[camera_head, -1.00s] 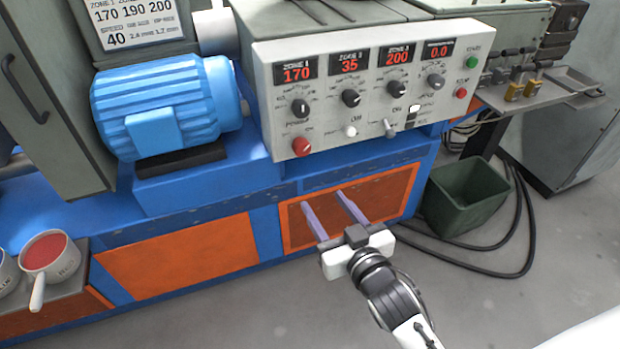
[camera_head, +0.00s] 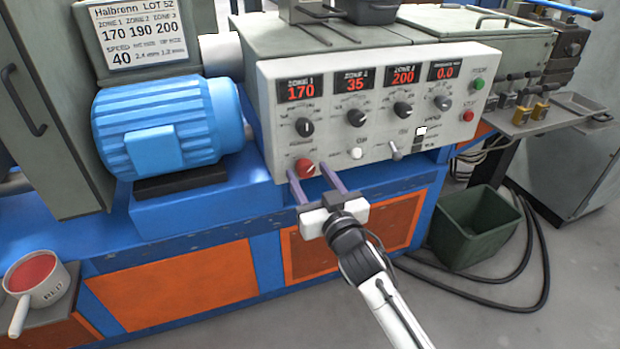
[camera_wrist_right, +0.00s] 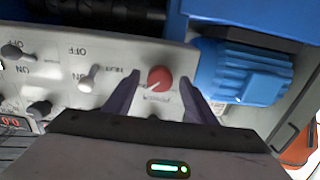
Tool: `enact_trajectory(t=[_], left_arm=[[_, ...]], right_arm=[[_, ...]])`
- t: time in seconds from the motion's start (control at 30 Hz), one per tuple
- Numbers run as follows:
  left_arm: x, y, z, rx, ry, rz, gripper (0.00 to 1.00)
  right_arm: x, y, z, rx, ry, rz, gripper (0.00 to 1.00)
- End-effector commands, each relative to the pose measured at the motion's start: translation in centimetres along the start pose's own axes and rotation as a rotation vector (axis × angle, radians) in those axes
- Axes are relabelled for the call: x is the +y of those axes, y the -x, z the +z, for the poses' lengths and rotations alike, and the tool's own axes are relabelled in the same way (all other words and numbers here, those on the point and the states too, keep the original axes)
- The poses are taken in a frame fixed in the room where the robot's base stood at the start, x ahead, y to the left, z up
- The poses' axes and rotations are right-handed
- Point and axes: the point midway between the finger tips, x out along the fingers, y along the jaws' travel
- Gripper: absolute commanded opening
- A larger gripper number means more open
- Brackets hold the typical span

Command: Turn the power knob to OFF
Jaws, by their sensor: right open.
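The red power knob (camera_head: 305,168) is at the lower left of the white control panel (camera_head: 385,143). It also shows in the right wrist view (camera_wrist_right: 160,78), between my fingers, with a pale pointer line. My right gripper (camera_head: 307,177) is open, with its two purple fingers pointing at the panel's lower left corner. In the right wrist view the fingers (camera_wrist_right: 155,98) lie one on each side of the knob in the picture. I see no contact, and the remaining gap is hard to judge. My left gripper is not in view.
A blue motor (camera_head: 165,125) stands left of the panel. A green bin (camera_head: 475,228) stands on the floor at right.

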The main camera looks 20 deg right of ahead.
Motion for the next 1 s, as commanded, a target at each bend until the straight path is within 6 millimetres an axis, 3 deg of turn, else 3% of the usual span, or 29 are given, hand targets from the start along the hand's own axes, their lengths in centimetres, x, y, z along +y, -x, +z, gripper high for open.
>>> enact_trajectory(t=[0.27, 0.5, 1.0], left_arm=[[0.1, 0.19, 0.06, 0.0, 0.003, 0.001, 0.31], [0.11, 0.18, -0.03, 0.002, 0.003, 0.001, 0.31], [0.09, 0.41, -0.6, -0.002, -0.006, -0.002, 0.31]], right_arm=[[-0.01, -0.16, -0.04, 0.0, 0.0, 0.0, 0.51], [-0.01, -0.14, -0.02, 0.0, 0.0, 0.0, 0.1], [-0.01, -0.11, -0.11, -0.002, 0.132, 0.0, 0.1]])
